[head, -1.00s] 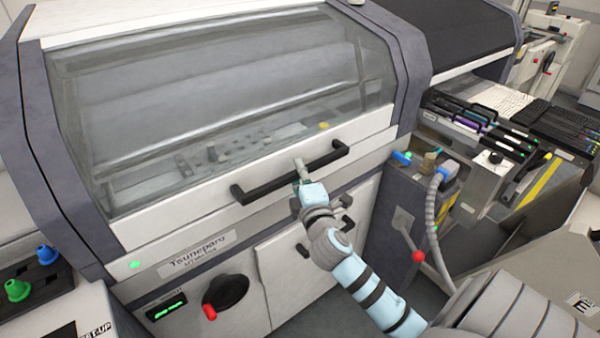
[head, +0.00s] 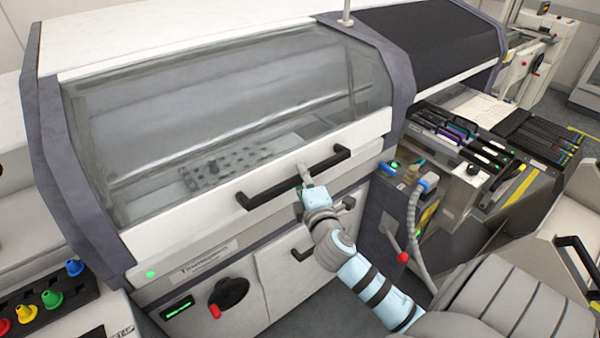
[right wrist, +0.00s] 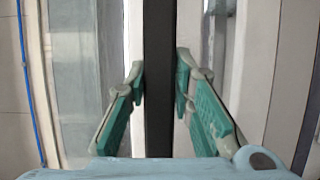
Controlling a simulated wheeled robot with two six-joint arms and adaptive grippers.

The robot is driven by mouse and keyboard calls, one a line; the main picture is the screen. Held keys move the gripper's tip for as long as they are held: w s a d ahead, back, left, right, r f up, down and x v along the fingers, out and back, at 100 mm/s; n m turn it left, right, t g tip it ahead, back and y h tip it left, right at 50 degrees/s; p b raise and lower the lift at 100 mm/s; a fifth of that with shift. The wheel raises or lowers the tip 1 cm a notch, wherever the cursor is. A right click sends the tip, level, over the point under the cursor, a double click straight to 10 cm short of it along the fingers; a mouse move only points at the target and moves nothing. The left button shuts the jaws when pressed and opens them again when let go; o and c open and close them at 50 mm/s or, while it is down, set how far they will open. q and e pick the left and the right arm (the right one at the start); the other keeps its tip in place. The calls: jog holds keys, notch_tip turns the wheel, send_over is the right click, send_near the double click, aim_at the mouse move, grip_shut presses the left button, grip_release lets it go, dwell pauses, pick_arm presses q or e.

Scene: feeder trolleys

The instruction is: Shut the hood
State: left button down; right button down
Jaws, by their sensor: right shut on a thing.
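The hood (head: 230,110) is a curved see-through cover with a white lower edge on the machine's front. It is down, with its lower edge close to the white front panel; whether a thin gap is left I cannot tell. The black hood handle (head: 265,198) runs along that edge and also shows in the right wrist view (right wrist: 159,70). My right gripper (head: 304,178) is shut on the middle of the handle. In the right wrist view its green finger pads (right wrist: 160,85) stand on both sides of the bar. My left gripper is not in view.
A red-tipped lever (head: 403,257) and a grey hose (head: 413,215) are right of my right arm. A feeder trolley (head: 490,150) with slotted feeders stands at the right. A black rotary switch (head: 232,291) is below the hood. Coloured knobs (head: 52,299) are at lower left.

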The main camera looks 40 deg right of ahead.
jog(key=shift+w+f, duration=0.2)
jog(key=shift+f, duration=0.15)
jog(key=c, duration=1.4)
grip_release()
jog(key=shift+s+a+f, duration=0.1)
jog(key=shift+s+a, duration=0.05)
jog(key=shift+s, duration=0.15)
jog(key=v, duration=1.1)
jog(key=shift+s, duration=0.2)
jog(key=shift+w, duration=0.1)
